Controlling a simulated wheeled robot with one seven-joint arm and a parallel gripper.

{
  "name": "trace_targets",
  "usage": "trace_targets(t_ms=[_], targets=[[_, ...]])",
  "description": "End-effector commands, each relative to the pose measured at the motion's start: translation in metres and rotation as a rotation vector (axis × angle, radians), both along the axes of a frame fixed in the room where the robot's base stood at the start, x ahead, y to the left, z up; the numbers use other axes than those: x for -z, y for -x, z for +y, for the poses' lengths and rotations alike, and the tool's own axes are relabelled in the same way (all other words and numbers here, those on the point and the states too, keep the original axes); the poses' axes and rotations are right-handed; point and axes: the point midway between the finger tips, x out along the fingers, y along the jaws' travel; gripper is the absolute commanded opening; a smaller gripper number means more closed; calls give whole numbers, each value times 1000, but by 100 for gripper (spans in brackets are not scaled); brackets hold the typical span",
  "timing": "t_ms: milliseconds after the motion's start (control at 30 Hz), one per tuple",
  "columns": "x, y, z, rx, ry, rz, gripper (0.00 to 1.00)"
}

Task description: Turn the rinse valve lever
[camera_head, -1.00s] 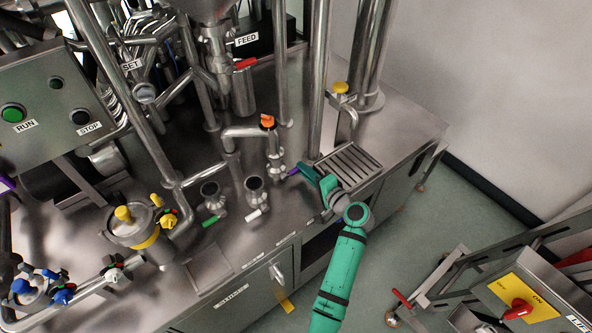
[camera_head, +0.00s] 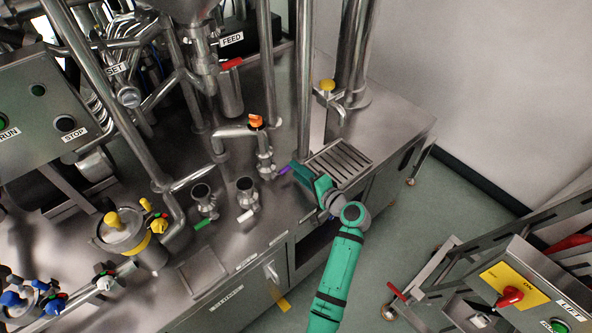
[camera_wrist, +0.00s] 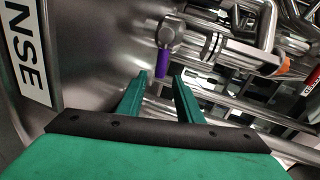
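The rinse valve lever is a short purple handle (camera_head: 285,169) on a steel valve at the foot of the orange-topped pipe, left of the drain grate. In the wrist view the purple lever (camera_wrist: 162,64) hangs from a round steel valve body. My gripper (camera_wrist: 159,77) is open, with its two green fingers apart. The lever's lower end lies at the gap between the fingertips; I cannot tell whether either finger touches it. In the head view my green gripper (camera_head: 297,170) is just right of the lever, and its fingers are hard to make out.
A label ending in "NSE" (camera_wrist: 26,50) is on the panel at left in the wrist view. Steel pipes and an orange knob (camera_head: 256,121) stand close to the lever. A slotted drain grate (camera_head: 338,162) lies right. White (camera_head: 246,216) and green (camera_head: 202,224) levers are left.

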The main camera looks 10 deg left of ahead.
Motion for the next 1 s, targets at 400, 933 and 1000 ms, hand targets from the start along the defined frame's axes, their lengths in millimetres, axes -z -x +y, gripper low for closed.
trace_targets(t_ms=[400, 933, 1000], targets=[[-14, 49, -55, 3, 0, 1, 32], [-17, 61, -67, 1, 1, 2, 25], [-17, 61, -67, 1, 1, 2, 9]])
